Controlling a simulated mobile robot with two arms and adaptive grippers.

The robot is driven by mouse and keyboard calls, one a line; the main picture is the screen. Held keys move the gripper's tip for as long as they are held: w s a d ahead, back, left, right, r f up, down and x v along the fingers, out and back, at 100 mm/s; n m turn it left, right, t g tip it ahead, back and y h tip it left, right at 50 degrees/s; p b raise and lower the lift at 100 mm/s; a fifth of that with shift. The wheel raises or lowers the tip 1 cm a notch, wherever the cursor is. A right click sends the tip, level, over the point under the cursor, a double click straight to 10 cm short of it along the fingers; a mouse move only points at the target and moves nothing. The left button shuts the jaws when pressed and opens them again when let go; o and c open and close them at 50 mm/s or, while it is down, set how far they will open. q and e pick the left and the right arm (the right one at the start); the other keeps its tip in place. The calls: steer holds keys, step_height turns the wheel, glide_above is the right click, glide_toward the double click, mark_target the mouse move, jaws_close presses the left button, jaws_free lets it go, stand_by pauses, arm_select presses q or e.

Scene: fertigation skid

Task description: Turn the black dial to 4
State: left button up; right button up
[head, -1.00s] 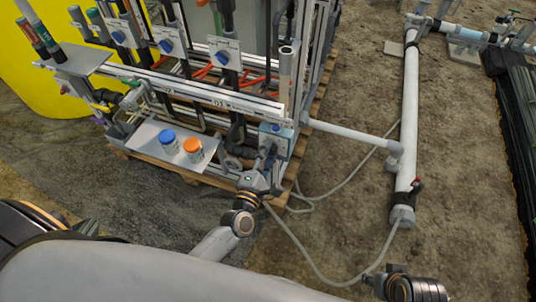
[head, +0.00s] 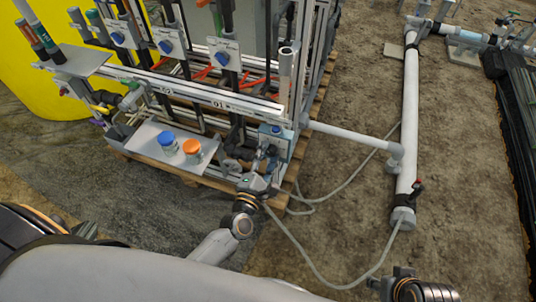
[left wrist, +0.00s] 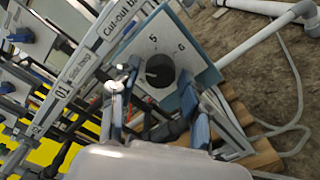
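The black dial (left wrist: 160,70) is on a pale plate on a blue box, seen close in the left wrist view. The numbers 5 and 6 show above and to the right of it; a 4 is not readable. The box (head: 276,138) also shows at the skid's front right corner in the head view. My left gripper (head: 267,165) is in front of the box. In the left wrist view its fingers (left wrist: 160,80) are apart, one on each side of the dial; contact cannot be told. My right arm's end shows at the bottom right, its fingers unclear.
A small shelf (head: 150,154) left of the box holds a blue-lidded jar (head: 167,143) and an orange-lidded jar (head: 192,151). A white pipe (head: 408,120) and a grey hose (head: 320,272) lie on the soil to the right.

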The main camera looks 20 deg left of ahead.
arm_select(q)
steer(key=shift+s, duration=0.1)
steer(key=s, duration=1.1)
steer(key=shift+s+a, duration=0.2)
steer(key=shift+s, duration=0.2)
